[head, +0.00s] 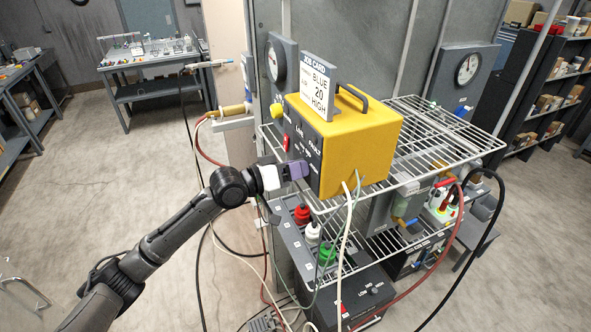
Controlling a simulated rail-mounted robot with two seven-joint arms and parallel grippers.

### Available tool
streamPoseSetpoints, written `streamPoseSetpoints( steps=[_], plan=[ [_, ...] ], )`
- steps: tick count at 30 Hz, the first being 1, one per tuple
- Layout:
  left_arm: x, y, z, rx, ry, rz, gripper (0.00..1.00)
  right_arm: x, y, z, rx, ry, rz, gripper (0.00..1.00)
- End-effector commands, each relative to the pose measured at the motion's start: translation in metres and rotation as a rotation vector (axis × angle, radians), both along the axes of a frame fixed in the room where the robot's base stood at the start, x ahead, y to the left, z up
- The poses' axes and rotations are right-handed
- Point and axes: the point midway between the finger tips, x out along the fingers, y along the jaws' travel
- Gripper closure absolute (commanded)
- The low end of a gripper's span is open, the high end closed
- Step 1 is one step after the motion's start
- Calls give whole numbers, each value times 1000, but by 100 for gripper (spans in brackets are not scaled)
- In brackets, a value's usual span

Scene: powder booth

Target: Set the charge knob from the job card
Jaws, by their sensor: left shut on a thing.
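A yellow control box (362,150) with a dark front panel (309,142) stands on the wire shelf. The job card (318,86) stands against its top front edge and reads BLUE, 20 and HIGH. My left gripper (296,170) is at the lower part of the panel, shut on what appears to be the charge knob. Its fingers hide the knob, so I cannot tell where it points. Some small panel lettering shows, including FAULT, but the marks by the fingers are too small to read surely. My right gripper is not in view.
Pale cables (347,235) hang in front of the box. Below is a grey unit with red, white and green fittings (302,214). The wire shelf (440,135) is clear at right.

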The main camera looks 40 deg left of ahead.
Motion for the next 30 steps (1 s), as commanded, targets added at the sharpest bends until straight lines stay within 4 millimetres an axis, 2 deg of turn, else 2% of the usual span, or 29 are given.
streamPoseSetpoints(
  steps=[9, 10, 17, 26, 30],
  plan=[
    [0, 0, 0, 4, -2, 1, 80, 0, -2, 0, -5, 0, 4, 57],
    [0, 0, 0, 5, -2, 1, 53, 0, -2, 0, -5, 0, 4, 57],
    [0, 0, 0, 3, -1, 0, 31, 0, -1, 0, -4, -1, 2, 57],
    [-2, 1, 0, 2, 0, 1, 31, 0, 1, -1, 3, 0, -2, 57],
    [-13, 7, -2, 2, 0, 2, 31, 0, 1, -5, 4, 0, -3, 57]
  ],
)
